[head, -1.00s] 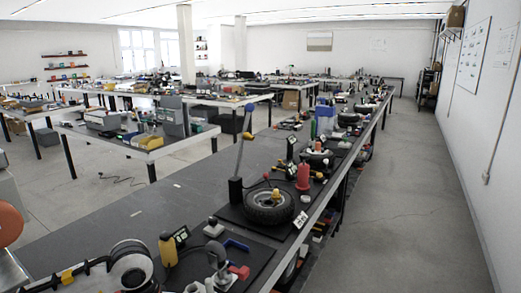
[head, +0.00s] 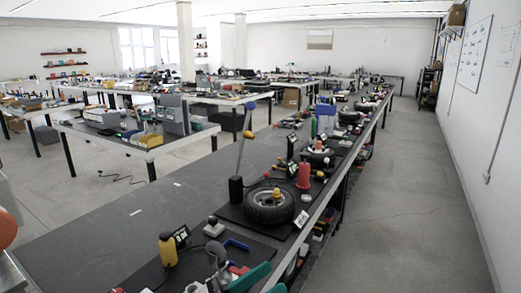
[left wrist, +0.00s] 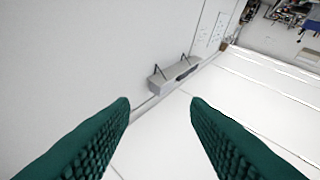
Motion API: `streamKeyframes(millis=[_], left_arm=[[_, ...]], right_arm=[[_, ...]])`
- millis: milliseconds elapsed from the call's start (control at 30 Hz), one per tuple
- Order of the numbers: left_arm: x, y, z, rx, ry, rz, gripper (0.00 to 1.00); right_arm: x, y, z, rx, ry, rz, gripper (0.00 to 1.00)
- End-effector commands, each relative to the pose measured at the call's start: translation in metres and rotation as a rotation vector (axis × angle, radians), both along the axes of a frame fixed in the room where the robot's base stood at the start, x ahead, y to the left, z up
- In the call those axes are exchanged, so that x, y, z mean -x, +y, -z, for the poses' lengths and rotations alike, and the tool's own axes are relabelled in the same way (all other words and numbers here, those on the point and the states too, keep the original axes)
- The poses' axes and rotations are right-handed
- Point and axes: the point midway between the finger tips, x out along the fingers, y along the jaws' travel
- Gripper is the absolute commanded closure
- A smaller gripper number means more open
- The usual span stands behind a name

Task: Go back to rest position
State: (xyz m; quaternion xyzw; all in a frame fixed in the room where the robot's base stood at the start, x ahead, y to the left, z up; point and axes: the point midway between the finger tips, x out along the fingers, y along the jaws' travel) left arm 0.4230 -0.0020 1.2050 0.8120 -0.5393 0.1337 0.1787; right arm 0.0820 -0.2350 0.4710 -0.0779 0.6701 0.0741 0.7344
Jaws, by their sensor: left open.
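My left gripper (head: 263,282) shows at the bottom edge of the head view as teal ridged finger pads, over the near end of the long dark workbench (head: 140,225). In the left wrist view its two fingers (left wrist: 160,100) are spread wide with nothing between them. Behind them are a pale wall and a white wall-mounted unit (left wrist: 173,78). The rest of the left arm is mostly out of the head view. My right gripper is not in view.
A black wheel (head: 269,207) with a lever stand, a red cylinder (head: 304,176) and a yellow-handled tool (head: 168,248) are on the bench. Small tools lie near its front edge. The aisle floor (head: 400,220) at the right is clear.

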Motion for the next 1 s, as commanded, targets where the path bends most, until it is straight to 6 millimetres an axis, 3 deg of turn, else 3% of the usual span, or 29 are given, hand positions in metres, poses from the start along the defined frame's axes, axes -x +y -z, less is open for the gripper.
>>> streamKeyframes(millis=[67,167,267,367,500,600,800,833,967,1000], left_arm=[[-0.02,0.027,0.0,0.231,0.273,-0.082,0.57],[-0.043,0.068,0.019,0.529,0.617,-0.187,0.57],[-0.054,0.112,0.059,0.835,0.947,-0.3,0.57],[-0.048,0.15,0.115,1.147,1.257,-0.431,0.57],[-0.006,0.188,0.198,1.571,1.62,-0.65,0.57],[0.032,0.2,0.24,1.806,1.786,-0.803,0.57],[0.106,0.208,0.29,2.15,1.971,-1.094,0.57],[0.117,0.208,0.295,-2.154,-1.949,1.117,0.57],[0.163,0.208,0.311,-2.011,-1.731,1.136,0.57],[0.165,0.207,0.32,-1.992,-1.704,1.142,0.57]], right_arm=[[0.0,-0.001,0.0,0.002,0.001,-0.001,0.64],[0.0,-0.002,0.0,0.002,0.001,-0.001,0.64],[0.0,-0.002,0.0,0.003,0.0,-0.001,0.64],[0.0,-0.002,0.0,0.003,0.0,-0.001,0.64],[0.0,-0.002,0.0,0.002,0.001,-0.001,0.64],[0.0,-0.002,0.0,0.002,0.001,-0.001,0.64],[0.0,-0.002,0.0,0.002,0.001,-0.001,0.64],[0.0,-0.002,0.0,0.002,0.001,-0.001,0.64],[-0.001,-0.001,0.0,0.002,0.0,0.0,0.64],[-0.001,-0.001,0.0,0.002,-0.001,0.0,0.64]])
